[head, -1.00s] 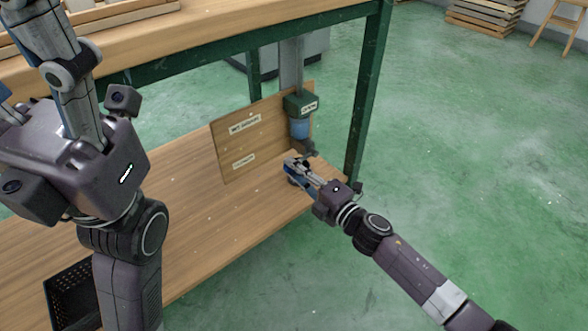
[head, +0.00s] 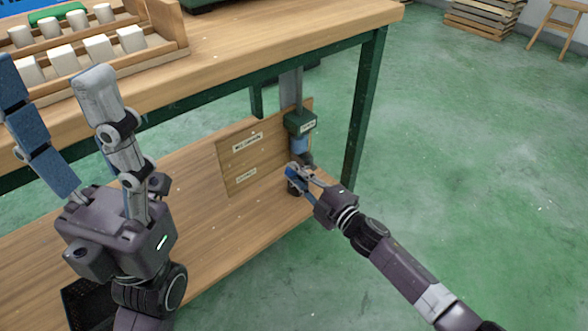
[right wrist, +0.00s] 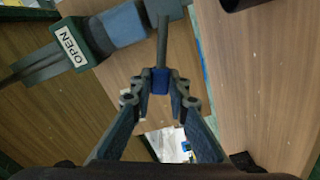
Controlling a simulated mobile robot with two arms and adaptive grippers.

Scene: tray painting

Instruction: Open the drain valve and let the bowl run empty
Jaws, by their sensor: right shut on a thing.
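The bowl (head: 300,145) is a small blue cylinder under a green housing (head: 298,122), beneath the workbench. In the right wrist view the housing (right wrist: 85,42) has an "OPEN" label, and the bowl (right wrist: 125,22) adjoins it. A grey valve lever (right wrist: 162,42) with a blue tip (right wrist: 160,82) comes from a grey body at the top. My right gripper (right wrist: 160,92) is shut on the blue lever tip; in the head view it (head: 297,177) is just below the bowl. My left gripper (head: 70,105) has its fingers spread, empty. The liquid level cannot be made out.
A wooden board (head: 240,160) with two labels stands beside the bowl on the lower shelf (head: 215,235). A green table leg (head: 365,120) is close on the right. The bench top (head: 260,40) is overhead, holding a wooden rack of white blocks. Green floor is free at right.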

